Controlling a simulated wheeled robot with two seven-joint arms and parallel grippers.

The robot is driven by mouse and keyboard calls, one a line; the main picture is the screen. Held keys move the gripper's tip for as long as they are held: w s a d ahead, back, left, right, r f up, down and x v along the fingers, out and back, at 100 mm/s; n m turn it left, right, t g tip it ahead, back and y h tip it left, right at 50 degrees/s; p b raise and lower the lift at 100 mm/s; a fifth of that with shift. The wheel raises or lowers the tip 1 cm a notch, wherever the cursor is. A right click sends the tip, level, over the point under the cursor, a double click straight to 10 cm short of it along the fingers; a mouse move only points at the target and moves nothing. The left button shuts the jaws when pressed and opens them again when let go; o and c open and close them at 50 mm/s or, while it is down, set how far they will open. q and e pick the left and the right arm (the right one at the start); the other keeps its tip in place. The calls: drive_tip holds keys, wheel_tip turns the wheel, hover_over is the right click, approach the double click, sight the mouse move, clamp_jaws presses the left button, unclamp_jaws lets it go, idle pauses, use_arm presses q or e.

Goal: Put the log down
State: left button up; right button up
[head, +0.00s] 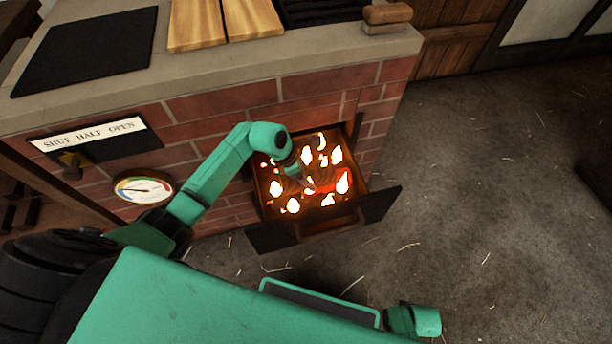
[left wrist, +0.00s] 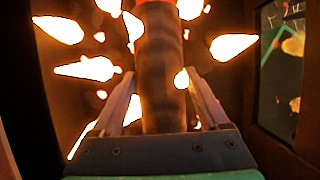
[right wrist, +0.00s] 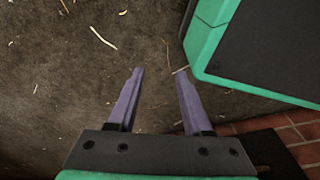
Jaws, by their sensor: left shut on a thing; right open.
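My left arm reaches into the open firebox (head: 345,222) in the brick stove, among flames and embers. In the left wrist view my left gripper (left wrist: 160,95) is shut on a dark brown log (left wrist: 160,65), which points away between the two fingers with a reddish far end. Flames show around the log. In the head view the left fingertips and the log are hard to make out in the glow. My right gripper (right wrist: 157,90) is open and empty above the dark floor, with its fingers apart.
A gauge (head: 145,190) and a lever plate marked SHUT HALF OPEN (head: 88,134) are on the brick front. Wooden boards (head: 225,22) lie on the stove top.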

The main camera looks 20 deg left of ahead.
use_arm(q)
drive_tip(key=o, duration=1.5)
drive_tip(key=p+v, duration=0.2)
drive_tip(key=v, duration=1)
use_arm(e)
drive_tip(key=s, duration=0.1)
drive_tip(key=s+f, duration=0.1)
drive_tip(key=s+d, duration=0.1)
drive_tip(key=shift+s+f, duration=0.25)
drive_tip(key=shift+f, duration=0.05)
